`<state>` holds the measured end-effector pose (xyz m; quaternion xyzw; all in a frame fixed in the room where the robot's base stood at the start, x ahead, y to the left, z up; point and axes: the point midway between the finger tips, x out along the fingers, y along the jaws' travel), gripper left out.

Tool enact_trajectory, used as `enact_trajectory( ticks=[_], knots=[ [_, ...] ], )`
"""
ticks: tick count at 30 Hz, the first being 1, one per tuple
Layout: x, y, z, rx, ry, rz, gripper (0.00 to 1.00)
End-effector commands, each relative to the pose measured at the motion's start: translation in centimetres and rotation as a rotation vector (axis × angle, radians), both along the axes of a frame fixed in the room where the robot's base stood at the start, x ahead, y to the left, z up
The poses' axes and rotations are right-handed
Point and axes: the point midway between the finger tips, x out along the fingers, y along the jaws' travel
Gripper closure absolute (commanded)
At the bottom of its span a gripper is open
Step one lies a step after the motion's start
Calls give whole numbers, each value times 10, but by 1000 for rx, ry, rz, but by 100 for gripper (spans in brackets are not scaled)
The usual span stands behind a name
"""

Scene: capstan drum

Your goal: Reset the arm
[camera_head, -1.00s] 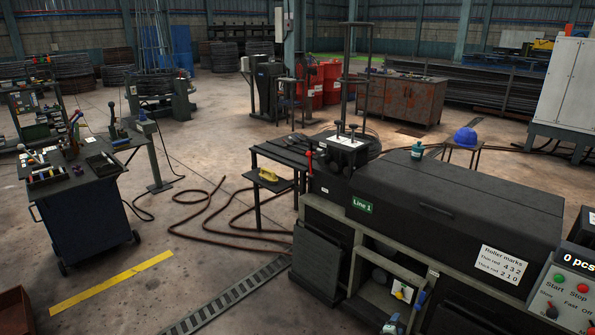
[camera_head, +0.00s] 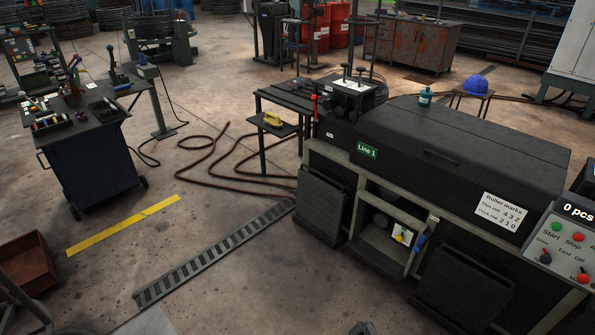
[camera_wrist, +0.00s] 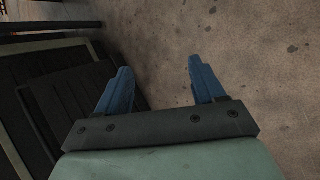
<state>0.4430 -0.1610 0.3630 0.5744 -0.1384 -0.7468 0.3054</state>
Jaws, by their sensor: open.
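In the wrist view my gripper (camera_wrist: 158,85) shows two blue fingers held wide apart with nothing between them. The bare concrete floor lies beyond the fingers and to their right. A dark panelled surface (camera_wrist: 75,100) is at the left, close beside the left finger in the picture. In the head view a small grey piece (camera_head: 362,327) shows at the bottom edge; I cannot tell whether it is part of my arm. The rest of my arm is out of that view.
The black machine marked Line 1 (camera_head: 460,160) fills the right side, with an open bay (camera_head: 390,235) low in front. A control panel (camera_head: 562,250) stands far right. A tool cart (camera_head: 100,150) is left, a rusty bin (camera_head: 25,265) lower left.

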Motion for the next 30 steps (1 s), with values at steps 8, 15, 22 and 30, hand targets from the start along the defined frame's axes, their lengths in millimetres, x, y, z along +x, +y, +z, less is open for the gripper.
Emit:
enact_trajectory(
  ticks=[8, 15, 22, 30],
  knots=[
    [-118, 81, 32, 271, 171, -238, 31],
    [-177, 139, 60, 471, 281, -377, 31],
    [-192, 159, 69, 541, 315, -421, 31],
    [-192, 159, 69, 541, 315, -421, 31]
  ],
)
